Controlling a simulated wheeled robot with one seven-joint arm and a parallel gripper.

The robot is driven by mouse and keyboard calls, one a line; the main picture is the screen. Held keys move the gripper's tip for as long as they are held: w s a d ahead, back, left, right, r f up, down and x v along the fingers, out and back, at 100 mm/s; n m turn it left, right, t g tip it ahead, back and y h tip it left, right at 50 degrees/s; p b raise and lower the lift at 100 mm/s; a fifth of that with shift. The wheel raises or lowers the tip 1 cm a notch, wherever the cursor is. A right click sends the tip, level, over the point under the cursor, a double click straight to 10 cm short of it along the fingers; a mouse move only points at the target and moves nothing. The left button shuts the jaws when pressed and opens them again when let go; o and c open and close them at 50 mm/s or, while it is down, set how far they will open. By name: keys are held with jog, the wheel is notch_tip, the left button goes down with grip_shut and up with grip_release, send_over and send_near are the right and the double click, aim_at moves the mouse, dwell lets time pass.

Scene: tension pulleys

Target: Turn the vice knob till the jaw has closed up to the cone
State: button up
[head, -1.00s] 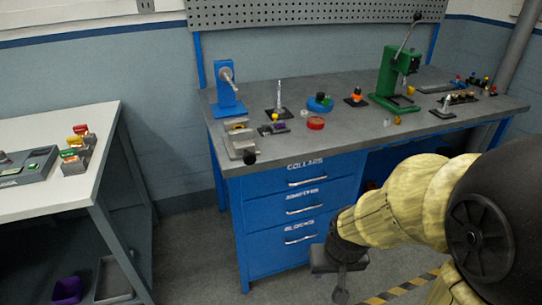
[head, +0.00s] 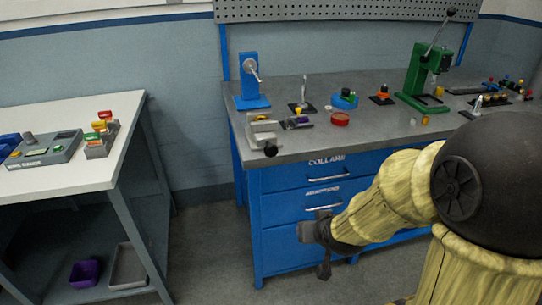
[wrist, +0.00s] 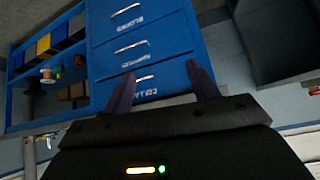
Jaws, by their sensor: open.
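The grey vice (head: 258,132) stands on the front left corner of the workbench in the head view. Its dark round knob (head: 270,150) sticks out at the bench's front edge. A small pale piece shows at the top of the vice; I cannot tell whether it is the cone or how wide the jaw gap is. My gripper (head: 319,252) hangs below bench height in front of the blue drawers, right of and lower than the knob. In the wrist view its two fingers (wrist: 163,90) are apart with nothing between them. The vice does not show in that view.
The blue drawer unit (head: 283,243) is close behind my gripper. A blue press (head: 250,85), a red round part (head: 340,119) and a green press (head: 418,75) stand on the bench. A white-topped table (head: 60,178) is at left, with open floor between.

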jog(key=w+a+r+m+t+y+b, duration=0.1)
jog(key=w+a+r+t+y+b, duration=0.1)
jog(key=w+a+r+t+b, duration=0.2)
jog(key=w+a+r+t, duration=0.2)
jog(key=w+a+t, duration=0.2)
jog(key=t, duration=0.1)
jog(key=shift+w+a, duration=0.2)
jog(key=shift+w, duration=0.05)
jog(key=shift+w, duration=0.15)
